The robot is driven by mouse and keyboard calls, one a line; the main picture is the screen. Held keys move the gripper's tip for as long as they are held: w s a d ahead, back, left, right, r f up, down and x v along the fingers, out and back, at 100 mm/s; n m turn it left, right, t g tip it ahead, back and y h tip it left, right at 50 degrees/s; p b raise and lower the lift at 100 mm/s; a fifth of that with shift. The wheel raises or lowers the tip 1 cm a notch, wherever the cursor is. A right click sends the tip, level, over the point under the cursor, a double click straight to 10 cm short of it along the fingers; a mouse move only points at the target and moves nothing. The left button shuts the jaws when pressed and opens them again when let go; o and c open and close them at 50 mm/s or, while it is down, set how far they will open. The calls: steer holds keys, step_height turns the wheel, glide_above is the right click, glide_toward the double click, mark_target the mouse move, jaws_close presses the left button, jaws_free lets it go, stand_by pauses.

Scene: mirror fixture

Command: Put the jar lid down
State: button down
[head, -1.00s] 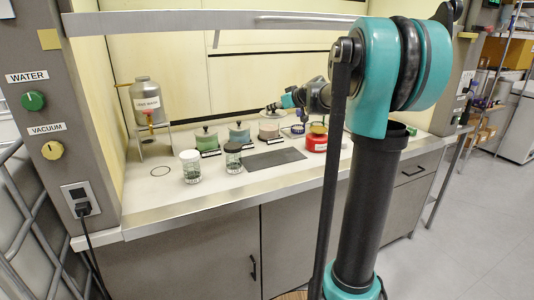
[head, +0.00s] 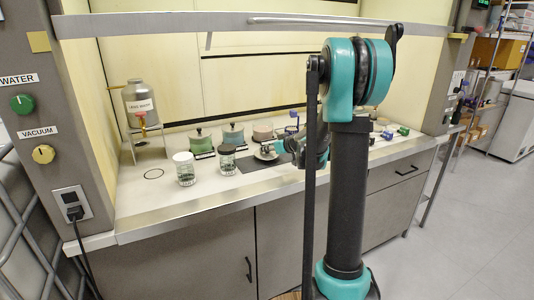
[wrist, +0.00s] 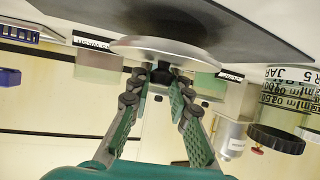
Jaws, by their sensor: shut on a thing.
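The jar lid (head: 266,153) is a pale round disc in the head view, and a grey metallic disc (wrist: 165,52) in the wrist view. My gripper (wrist: 161,74) is shut on its knob; it also shows in the head view (head: 280,147). The lid is over or close to the right part of the dark mat (head: 250,168); I cannot tell whether it touches. The mat also fills the top of the wrist view (wrist: 215,20). A pinkish jar (head: 262,131) behind the lid shows no knob on top.
A green jar (head: 200,141) and a teal jar (head: 233,134) with knobbed lids stand at the back. A metal tank (head: 140,103) is at the far left.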

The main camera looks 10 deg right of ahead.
steer(key=shift+f, duration=0.9)
steer(key=shift+f, duration=0.1)
steer(key=c, duration=1.4)
jaws_free()
steer(key=v, duration=1.2)
steer(key=shift+s, duration=0.1)
